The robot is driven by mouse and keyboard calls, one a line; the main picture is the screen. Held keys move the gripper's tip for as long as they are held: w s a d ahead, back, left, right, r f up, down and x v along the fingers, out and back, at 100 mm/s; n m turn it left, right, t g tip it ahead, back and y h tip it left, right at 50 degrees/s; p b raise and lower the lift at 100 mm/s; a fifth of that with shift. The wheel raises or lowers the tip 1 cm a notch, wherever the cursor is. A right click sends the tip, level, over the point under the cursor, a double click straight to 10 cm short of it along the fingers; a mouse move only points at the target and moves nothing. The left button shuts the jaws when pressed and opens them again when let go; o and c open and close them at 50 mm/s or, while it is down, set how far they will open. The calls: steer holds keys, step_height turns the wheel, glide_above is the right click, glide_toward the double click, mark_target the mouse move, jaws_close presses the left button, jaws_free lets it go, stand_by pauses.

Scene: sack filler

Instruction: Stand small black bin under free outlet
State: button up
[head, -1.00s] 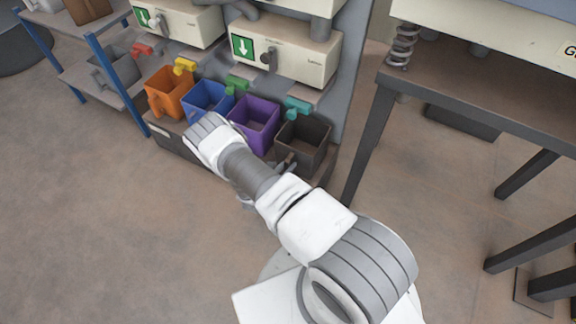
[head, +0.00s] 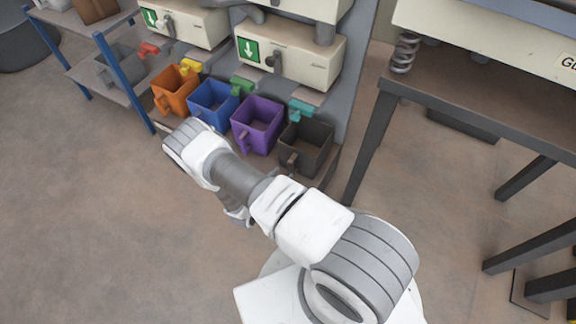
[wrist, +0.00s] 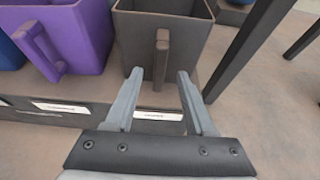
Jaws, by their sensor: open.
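The small black bin (head: 305,147) is an open, dark grey-black box at the right end of a row of bins, upright on a low ledge. A teal outlet (head: 300,108) hangs just above and behind it. In the wrist view the black bin (wrist: 180,14) faces me with its upright handle (wrist: 162,58). My gripper (wrist: 159,74) is open, and the handle shows between its two fingertips; whether they touch it I cannot tell. In the head view my arm hides the gripper. A green outlet (head: 241,86), a yellow outlet (head: 190,67) and a red outlet (head: 148,49) are farther left.
A purple bin (head: 257,125), a blue bin (head: 213,104) and an orange bin (head: 175,90) stand left of the black bin. A grey bin (head: 118,62) is on the blue-posted rack. A dark table leg (head: 368,145) stands close on the right. The floor in front is clear.

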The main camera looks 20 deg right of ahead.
step_height(320, 180, up, 34)
steer(key=s+m+g, duration=0.1)
steer(key=m+g, duration=0.7)
steer(key=m, duration=0.6)
steer(key=s+a+r+m+t+y, duration=0.2)
steer(key=s+r+m+y, duration=0.3)
steer(key=s+r, duration=0.4)
steer(key=s+a+r+m+t+y, duration=0.3)
steer(key=s+r+m+y, duration=0.2)
steer(key=s+r, duration=0.5)
step_height(320, 180, up, 4)
steer(key=shift+s+a+f+m+y+p, duration=0.1)
steer(key=shift+s+a+m+y+p, duration=0.25)
steer(key=shift+m, duration=0.45)
steer(key=shift+w+d, duration=0.1)
step_height(320, 180, up, 25)
steer(key=p, duration=2.4)
steer(key=shift+p, duration=0.4)
